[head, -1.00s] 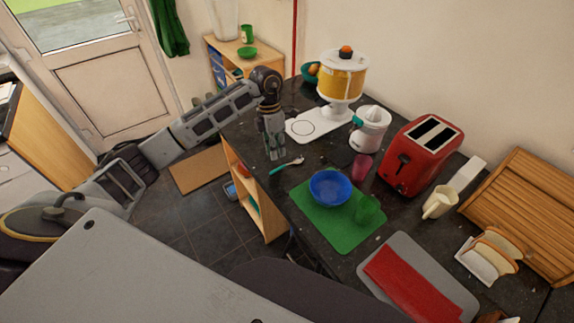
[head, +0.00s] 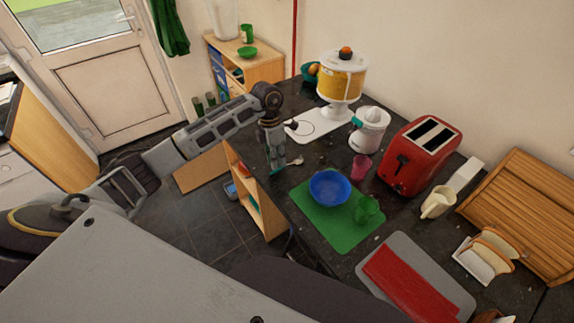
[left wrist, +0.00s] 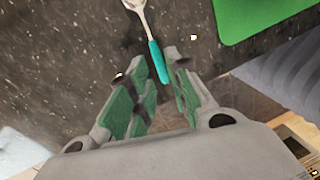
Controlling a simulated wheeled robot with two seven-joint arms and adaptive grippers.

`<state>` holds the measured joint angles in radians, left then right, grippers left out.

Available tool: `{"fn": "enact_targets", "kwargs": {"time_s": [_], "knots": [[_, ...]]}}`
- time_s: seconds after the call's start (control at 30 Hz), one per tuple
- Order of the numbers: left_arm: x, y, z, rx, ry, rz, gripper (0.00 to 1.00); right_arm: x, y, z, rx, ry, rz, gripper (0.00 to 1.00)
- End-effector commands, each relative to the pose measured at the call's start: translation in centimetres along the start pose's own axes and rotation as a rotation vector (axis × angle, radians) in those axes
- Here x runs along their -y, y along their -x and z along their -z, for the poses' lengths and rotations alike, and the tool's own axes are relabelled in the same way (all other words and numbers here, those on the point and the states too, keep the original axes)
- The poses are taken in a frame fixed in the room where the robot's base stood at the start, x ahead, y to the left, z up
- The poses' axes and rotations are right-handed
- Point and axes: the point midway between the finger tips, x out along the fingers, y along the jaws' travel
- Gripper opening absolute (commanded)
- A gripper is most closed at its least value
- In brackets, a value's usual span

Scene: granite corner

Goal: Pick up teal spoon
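The teal spoon (left wrist: 158,62) lies on the dark granite counter (left wrist: 70,35), its teal handle pointing toward my left gripper and its pale bowl end at the top of the left wrist view. In the head view its pale end (head: 296,160) shows, while most of the handle is hidden behind the gripper. My left gripper (head: 277,170) points down above the handle near the counter's edge. In the left wrist view the left gripper (left wrist: 165,85) is open, and the handle's tip lies between its fingertips, not gripped. My right gripper is not in view.
A green mat (head: 318,222) with a blue bowl (head: 329,187) and a green cup (head: 367,209) lies right of the spoon. A pink cup (head: 361,167), a white juicer (head: 370,128) and a red toaster (head: 421,155) stand behind. An open shelf (head: 262,205) is below the counter edge.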

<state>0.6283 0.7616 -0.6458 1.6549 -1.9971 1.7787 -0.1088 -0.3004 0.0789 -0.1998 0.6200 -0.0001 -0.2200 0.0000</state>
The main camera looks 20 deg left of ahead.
Motion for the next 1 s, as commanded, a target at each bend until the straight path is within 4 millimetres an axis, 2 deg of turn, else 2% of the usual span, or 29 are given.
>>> {"fn": "enact_targets", "kwargs": {"time_s": [0.3,0.83,1.0], "knots": [[0.0,-2.6,0.1,0.000,0.000,0.001,0.19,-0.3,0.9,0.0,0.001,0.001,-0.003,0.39],[0.0,-2.9,0.1,0.000,0.000,-0.001,0.19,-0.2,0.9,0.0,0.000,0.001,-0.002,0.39],[0.0,-2.9,0.1,0.000,0.000,-0.001,0.00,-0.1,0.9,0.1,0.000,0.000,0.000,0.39]]}}
